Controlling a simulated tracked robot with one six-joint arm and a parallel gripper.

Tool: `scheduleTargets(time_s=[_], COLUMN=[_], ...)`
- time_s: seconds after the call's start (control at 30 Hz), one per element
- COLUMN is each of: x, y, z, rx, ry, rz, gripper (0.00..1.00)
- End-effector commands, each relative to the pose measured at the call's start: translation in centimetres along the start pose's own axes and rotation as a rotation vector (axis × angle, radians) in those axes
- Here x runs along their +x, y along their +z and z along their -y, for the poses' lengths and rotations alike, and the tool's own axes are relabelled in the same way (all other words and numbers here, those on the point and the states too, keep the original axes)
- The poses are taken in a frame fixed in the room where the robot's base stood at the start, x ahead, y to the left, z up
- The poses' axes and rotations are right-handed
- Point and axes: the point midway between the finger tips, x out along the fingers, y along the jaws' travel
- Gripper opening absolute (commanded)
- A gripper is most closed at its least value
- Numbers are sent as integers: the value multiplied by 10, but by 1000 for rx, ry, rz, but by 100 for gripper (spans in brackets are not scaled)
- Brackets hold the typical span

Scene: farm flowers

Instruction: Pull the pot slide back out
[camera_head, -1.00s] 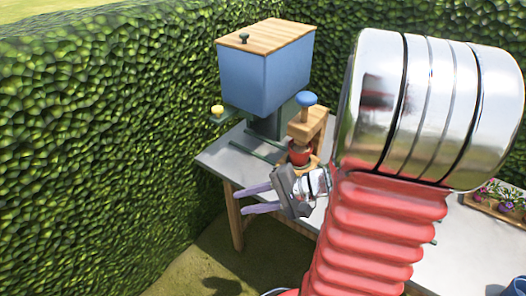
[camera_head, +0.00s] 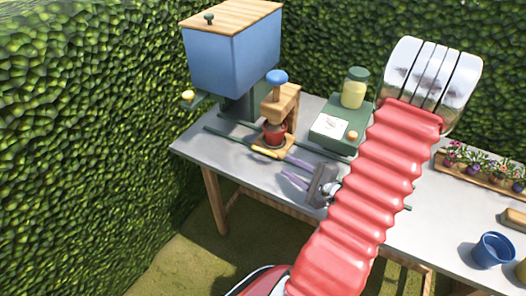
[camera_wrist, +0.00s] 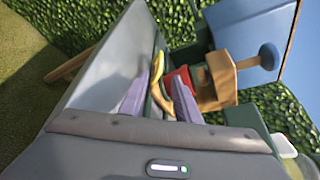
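The pot slide shows as a small wooden board with a yellow handle (camera_head: 266,152) at its front, on dark green rails. A red pot with dark filling (camera_head: 274,134) stands on the slide beneath the wooden press with a blue knob (camera_head: 277,77). My gripper (camera_head: 283,166) is open, its two lilac fingers pointing left toward the handle from just right of it. In the wrist view the yellow handle (camera_wrist: 159,92) shows between the spread fingers (camera_wrist: 162,88), with the red pot (camera_wrist: 178,78) behind it. I cannot tell whether the fingers touch the handle.
A blue hopper (camera_head: 232,55) with a wooden lid and yellow-knobbed chute stands behind the press. A green box (camera_head: 330,140) with a card and a jar (camera_head: 354,88) sits right of it. A flower tray (camera_head: 482,179) and blue pot (camera_head: 493,249) are farther right. Hedges close in behind.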

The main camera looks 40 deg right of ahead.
Motion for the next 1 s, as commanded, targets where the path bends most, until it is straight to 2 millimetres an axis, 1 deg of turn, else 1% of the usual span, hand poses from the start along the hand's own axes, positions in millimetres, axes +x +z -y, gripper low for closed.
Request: scheduleTargets(time_s=[0.17, 0.37, 0.67, 1.0], x=[2, 13, 45, 84], y=[0, 1, 2, 2], z=[0, 0, -1, -1], rx=[0, -1, -1, -1], ry=[1, 3, 4, 5], rz=[1, 4, 5, 5], gripper=[29, 29, 29, 29])
